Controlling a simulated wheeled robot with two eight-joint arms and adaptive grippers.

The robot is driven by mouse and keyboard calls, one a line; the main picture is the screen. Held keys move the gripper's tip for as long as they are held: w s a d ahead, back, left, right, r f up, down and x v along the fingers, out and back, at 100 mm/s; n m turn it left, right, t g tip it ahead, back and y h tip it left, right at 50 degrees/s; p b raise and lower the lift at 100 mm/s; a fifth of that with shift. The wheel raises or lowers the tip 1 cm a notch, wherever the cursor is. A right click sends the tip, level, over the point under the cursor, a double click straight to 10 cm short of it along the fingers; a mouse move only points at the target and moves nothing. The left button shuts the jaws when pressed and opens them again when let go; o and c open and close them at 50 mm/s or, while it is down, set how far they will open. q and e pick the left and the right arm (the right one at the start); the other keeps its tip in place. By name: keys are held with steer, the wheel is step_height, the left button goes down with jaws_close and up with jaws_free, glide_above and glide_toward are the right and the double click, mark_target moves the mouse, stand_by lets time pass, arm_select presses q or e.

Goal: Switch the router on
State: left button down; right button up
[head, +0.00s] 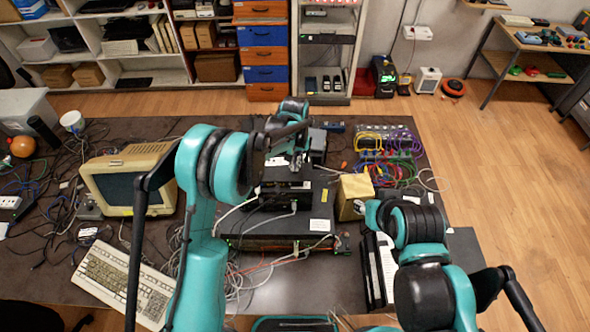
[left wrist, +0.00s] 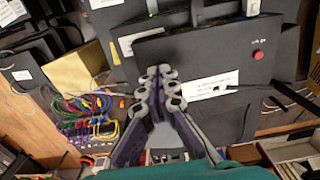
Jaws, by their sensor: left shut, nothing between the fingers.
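A flat black box (left wrist: 190,50), which seems to be the router, lies under my left gripper in the left wrist view. It has a round red button (left wrist: 258,55) with small white print beside it, and a white label. In the head view, black equipment (head: 255,222) is stacked mid-table, partly hidden by my left arm; I cannot make out the button there. My left gripper (left wrist: 158,88) is shut and empty, its tips over the box and to the left of the button. Contact cannot be told.
A yellow box (head: 354,196) and coloured cables (head: 388,155) are to the right of the stack. An old monitor (head: 130,180), a keyboard (head: 122,284) and loose wires are to the left. White-edged items (head: 380,270) lie near my right arm.

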arm_select(q)
steer(key=shift+f+b, duration=0.55)
steer(key=shift+f, duration=0.15)
steer(key=shift+r, duration=0.15)
steer(key=shift+r+p, duration=1.5)
steer(key=shift+r, duration=1.95)
steer(key=shift+s+a+b, duration=0.15)
steer(key=shift+a+b, duration=0.1)
steer(key=shift+b, duration=0.2)
steer(key=s+a+t+b, duration=0.2)
steer(key=s+a+b, duration=0.45)
steer(key=b, duration=0.35)
steer(key=s+a+f+t+b, duration=0.2)
steer(key=s+a+f+b, duration=0.3)
steer(key=s+f+b, duration=0.3)
steer(key=s+a+f+t+b, duration=0.3)
steer(key=s+a+f+b, duration=0.2)
steer(key=s+f+b, duration=0.3)
steer(key=s+b, duration=0.3)
steer(key=shift+s+a+b, duration=0.15)
steer(key=shift+a+b, duration=0.15)
steer(key=shift+a, duration=0.1)
